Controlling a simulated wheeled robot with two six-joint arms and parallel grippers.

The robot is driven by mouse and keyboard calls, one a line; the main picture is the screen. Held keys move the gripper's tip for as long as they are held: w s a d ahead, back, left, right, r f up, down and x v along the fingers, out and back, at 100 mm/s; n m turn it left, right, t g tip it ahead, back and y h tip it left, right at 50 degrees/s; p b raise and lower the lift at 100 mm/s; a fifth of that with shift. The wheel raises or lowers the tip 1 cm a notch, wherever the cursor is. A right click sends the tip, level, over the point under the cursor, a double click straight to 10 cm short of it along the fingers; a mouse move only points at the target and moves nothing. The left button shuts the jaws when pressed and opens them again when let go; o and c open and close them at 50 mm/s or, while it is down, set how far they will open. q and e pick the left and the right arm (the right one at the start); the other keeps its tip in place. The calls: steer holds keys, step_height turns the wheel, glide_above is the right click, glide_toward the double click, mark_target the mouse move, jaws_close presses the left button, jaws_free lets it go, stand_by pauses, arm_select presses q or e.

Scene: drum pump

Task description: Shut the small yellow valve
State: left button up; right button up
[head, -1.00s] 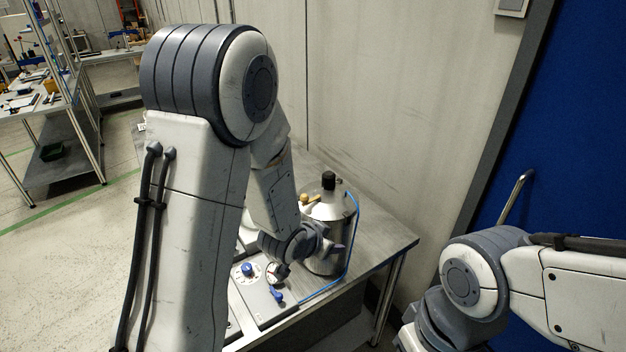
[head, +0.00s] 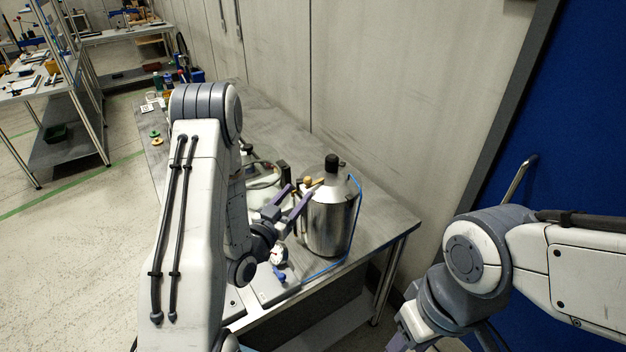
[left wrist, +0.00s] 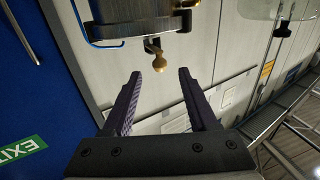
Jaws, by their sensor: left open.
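The small yellow valve (head: 309,181) sits on the upper left side of a steel drum (head: 328,226) with a black cap. In the left wrist view the valve's brass-yellow handle (left wrist: 158,60) lies centred between the fingertips and slightly beyond them, on the drum's side (left wrist: 140,20). My left gripper (head: 296,196) is open and empty, with its fingers pointing at the valve; it also shows in the left wrist view (left wrist: 159,73). No contact shows.
A blue hose (head: 358,200) runs down the drum's right side. A panel with a gauge (head: 278,257) and a blue handle (head: 279,275) lies in front of the drum. The steel bench (head: 385,226) is clear to the drum's right. A wall stands behind.

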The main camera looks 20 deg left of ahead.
mark_target(314, 181)
arm_select(q)
steer(key=w, duration=0.3)
steer(key=w+d+b, duration=0.1)
steer(key=w, duration=0.1)
steer(key=w+b, duration=0.1)
steer(key=w, duration=0.2)
steer(key=shift+w+d+r, duration=0.1)
steer(key=shift+w+d, duration=0.1)
steer(key=shift+w, duration=0.55)
arm_select(e)
steer(key=shift+f, duration=1.75)
arm_select(q)
jaws_close()
